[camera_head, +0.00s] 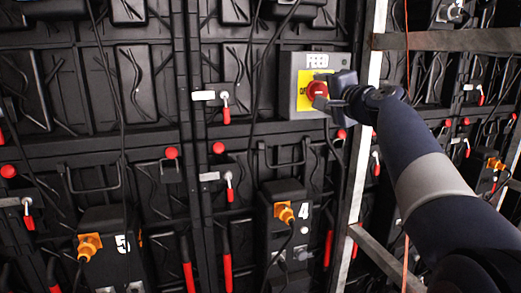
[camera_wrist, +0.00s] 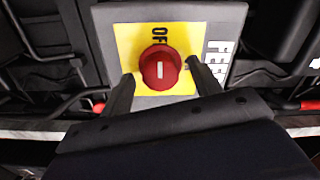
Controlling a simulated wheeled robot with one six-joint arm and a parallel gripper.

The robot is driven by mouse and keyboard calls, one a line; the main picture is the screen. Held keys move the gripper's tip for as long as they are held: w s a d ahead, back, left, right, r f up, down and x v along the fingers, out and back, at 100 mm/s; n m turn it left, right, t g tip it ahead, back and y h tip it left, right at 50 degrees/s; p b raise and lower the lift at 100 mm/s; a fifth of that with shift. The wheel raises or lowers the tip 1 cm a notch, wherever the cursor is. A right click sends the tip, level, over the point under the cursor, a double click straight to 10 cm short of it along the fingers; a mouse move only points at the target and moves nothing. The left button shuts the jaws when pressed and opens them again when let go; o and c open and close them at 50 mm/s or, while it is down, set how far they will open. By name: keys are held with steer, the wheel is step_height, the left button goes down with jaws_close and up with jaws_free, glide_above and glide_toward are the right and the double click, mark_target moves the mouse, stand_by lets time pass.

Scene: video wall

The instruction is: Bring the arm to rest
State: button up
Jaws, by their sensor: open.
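My gripper (camera_wrist: 158,92) is open in the wrist view, with one finger on each side of a round red knob (camera_wrist: 160,67). The knob carries a white bar and sits on a yellow plate lettered OFF. The plate is on a grey box (camera_wrist: 110,15) marked FEED. In the head view my gripper (camera_head: 326,99) is close in front of the same red knob (camera_head: 315,90) and hides part of the yellow plate and the grey box (camera_head: 309,67). I cannot tell whether the fingers touch the knob. My arm reaches in from the lower right.
Black video wall panels fill the background, with red-tipped latches, hanging cables and orange connectors (camera_head: 90,246), (camera_head: 285,213). A pale vertical post (camera_head: 373,62) stands right of the box, close to my arm. A dark crossbar (camera_head: 450,40) runs right from it.

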steer(key=shift+w+a, duration=0.2)
steer(key=shift+w, duration=0.25)
steer(key=shift+s+d, duration=0.1)
steer(key=shift+s, duration=0.05)
